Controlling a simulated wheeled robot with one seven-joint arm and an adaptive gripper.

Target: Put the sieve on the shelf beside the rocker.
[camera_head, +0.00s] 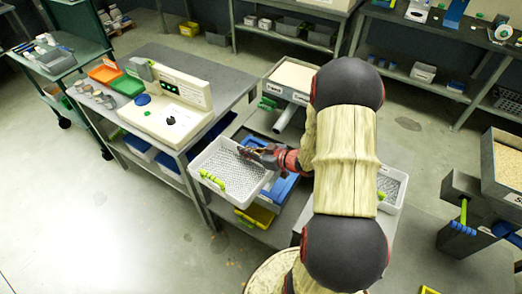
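A white-rimmed sieve (205,156) with a grey mesh floor and a bright green handle on its front edge is in the middle of the view. It is over a low shelf with blue and yellow trays. My gripper (250,153) reaches from the right to the sieve's right rim, its dark fingers over the edge. Whether the fingers are closed on the rim is too small to tell. A second white-rimmed mesh sieve (394,186) shows at right, partly hidden by my arm. I cannot tell which thing is the rocker.
A grey bench (160,62) at left holds a cream control box (172,118) and orange and green bins. A yellow tray (256,215) and a blue tray (280,188) are below the sieve. Grain-filled boxes stand behind and at far right. Open floor lies at front left.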

